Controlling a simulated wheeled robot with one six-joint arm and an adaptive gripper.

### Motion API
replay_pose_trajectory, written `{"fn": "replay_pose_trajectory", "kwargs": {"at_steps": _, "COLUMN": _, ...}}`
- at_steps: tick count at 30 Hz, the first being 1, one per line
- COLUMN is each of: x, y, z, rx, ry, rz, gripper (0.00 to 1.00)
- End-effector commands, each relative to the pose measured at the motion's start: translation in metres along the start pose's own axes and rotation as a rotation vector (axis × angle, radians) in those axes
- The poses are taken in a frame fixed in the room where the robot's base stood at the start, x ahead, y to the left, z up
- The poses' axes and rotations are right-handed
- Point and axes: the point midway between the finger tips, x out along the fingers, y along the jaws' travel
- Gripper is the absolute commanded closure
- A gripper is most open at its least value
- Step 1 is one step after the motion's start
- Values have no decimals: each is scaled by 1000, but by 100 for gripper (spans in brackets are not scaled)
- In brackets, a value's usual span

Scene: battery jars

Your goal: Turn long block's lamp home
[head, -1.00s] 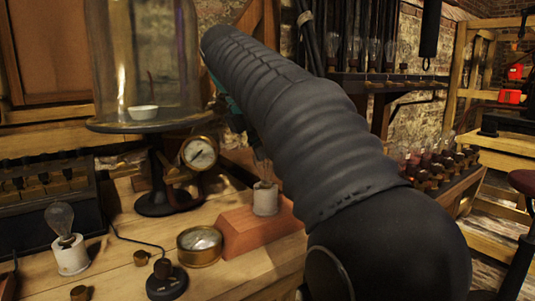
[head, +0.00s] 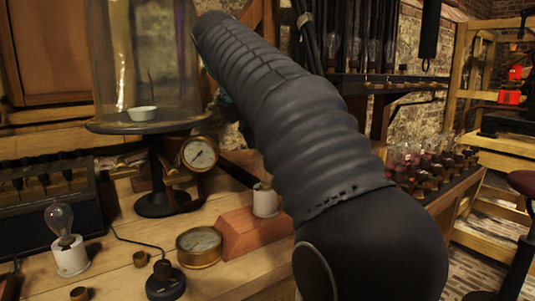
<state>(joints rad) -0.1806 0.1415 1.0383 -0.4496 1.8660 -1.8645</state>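The long block (head: 250,236) is a reddish wooden block with sloped ends on the bench, left of my arm. A white round socket (head: 265,202) stands upright on it. The lamp's glass above this socket cannot be made out now; my arm covers the area just right of it. I cannot tell how the lamp sits in the socket. My gripper is hidden behind my dark ribbed arm, which runs from lower right to upper left, so its fingers and any hold on the lamp do not show.
A brass gauge (head: 200,246) lies beside the block's left end. Another lamp (head: 60,222) stands in a white socket at left. A black knob base (head: 165,280) is in front. A glass bell jar (head: 145,60) stands on a dark pedestal behind. Several small bulbs line the right bench.

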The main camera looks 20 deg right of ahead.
Motion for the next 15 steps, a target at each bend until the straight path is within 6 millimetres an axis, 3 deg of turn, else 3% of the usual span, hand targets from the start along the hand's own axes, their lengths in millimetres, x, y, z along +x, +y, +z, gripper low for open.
{"fn": "replay_pose_trajectory", "kwargs": {"at_steps": 15, "x": -46, "y": 0, "z": -88, "rx": -4, "ry": -1, "rz": 1, "gripper": 16}}
